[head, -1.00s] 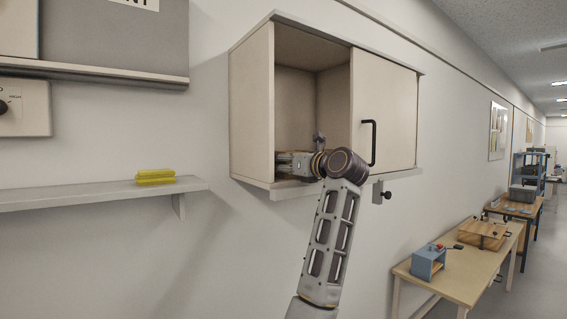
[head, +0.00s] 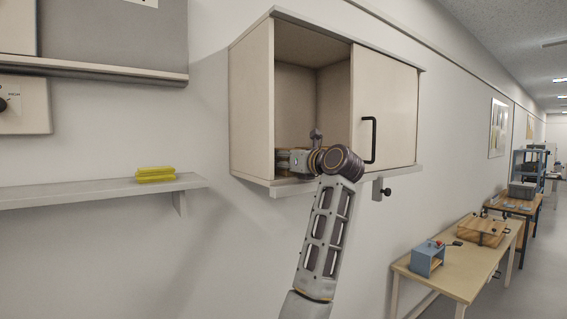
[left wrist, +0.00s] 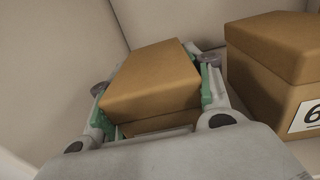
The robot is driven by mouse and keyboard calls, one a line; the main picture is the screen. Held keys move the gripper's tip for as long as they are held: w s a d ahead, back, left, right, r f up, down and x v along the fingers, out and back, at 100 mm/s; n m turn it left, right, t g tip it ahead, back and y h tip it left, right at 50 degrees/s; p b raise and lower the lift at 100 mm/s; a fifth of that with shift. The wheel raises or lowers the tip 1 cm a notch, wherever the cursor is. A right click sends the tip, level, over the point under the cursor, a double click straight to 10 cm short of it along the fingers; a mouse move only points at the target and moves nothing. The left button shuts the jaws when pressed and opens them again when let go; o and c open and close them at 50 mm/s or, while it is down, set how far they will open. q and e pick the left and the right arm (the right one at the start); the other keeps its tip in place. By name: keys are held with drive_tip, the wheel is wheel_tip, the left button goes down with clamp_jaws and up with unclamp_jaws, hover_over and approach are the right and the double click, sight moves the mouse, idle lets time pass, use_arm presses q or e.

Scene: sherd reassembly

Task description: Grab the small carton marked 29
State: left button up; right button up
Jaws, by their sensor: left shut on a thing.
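A small brown carton (left wrist: 152,78) sits between the two fingers of my left gripper (left wrist: 155,74) in the left wrist view. The green-lined fingers are shut on its two sides. No number shows on its visible faces, so I cannot tell how it is marked. In the head view my left gripper (head: 284,161) is inside the open left part of the wall cabinet (head: 250,105), low near its floor. The held carton cannot be made out there. My right gripper is in neither view.
A larger brown carton (left wrist: 278,75) stands just right of the gripper, its white label cut off after a "6". The cabinet's sliding door (head: 388,90) covers its right half. A wall shelf (head: 90,193) at left bears a yellow object (head: 155,174).

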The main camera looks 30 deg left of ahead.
use_arm(q)
drive_tip(key=c, duration=0.3)
drive_tip(key=shift+c, duration=0.2)
drive_tip(key=shift+r, duration=0.15)
drive_tip(key=shift+r+b, duration=0.45)
drive_tip(key=shift+r, duration=4.4)
